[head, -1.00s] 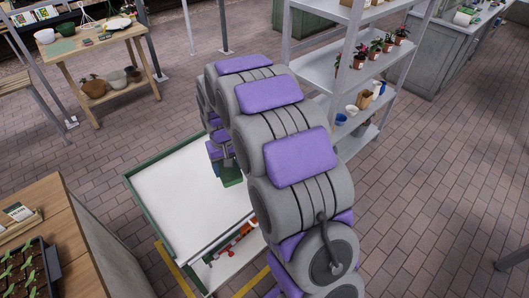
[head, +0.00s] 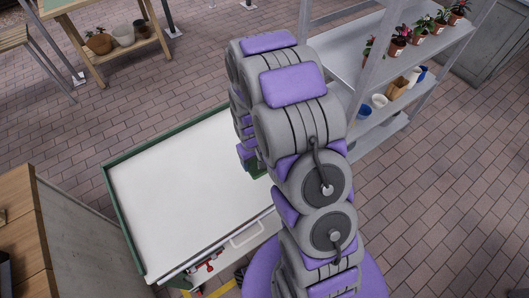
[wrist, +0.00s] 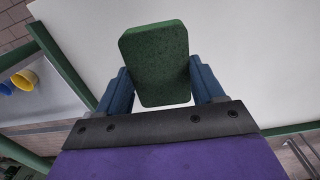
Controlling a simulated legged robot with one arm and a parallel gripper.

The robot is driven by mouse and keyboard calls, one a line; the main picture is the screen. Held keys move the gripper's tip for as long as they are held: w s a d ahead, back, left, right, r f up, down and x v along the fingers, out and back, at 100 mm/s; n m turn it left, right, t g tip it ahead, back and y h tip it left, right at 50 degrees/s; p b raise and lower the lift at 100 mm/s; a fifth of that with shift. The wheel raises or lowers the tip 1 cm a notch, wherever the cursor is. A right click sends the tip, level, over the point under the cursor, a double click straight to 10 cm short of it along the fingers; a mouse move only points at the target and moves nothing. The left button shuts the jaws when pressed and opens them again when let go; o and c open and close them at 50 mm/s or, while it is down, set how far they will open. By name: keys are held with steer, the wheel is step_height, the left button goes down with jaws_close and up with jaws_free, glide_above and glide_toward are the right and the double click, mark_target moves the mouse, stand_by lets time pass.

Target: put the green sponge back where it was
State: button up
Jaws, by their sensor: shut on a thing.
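The green sponge (wrist: 155,62) is held between the two blue fingers of my gripper (wrist: 160,88) in the wrist view. The visible part of the white top is bare.
A grey metal shelf (head: 345,62) with potted plants, a blue cup (head: 363,111) and a white cup (head: 379,100) stands right of the cart. A wooden cabinet (head: 20,225) is at the left. A wooden table (head: 98,22) with pots is at the back left. Brick floor is open between them.

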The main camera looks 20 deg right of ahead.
steer(key=shift+n, duration=0.3)
steer(key=s+f, duration=0.1)
steer(key=s+d+f, duration=0.1)
steer(key=s+f, duration=0.3)
steer(key=shift+d, duration=0.25)
steer(key=shift+w+d+f, duration=0.1)
steer(key=shift+d+f, duration=0.1)
steer(key=w+d+b, duration=0.1)
steer(key=w+d, duration=0.1)
steer(key=w, duration=0.2)
steer(key=w+d+f+b, duration=0.1)
steer(key=w+d, duration=0.1)
steer(key=w, duration=0.3)
steer(key=w+d+b, duration=0.1)
steer(key=w+d, duration=0.1)
steer(key=w, duration=0.3)
steer(key=shift+d+f, duration=0.15)
steer(key=shift+f, duration=0.1)
step_height(320, 180, down, 4)
steer(key=shift+r+b, duration=0.2)
steer(key=shift+b, duration=0.4)
steer(key=o, duration=0.9)
steer(key=shift+w, duration=0.1)
steer(key=shift+o, duration=0.2)
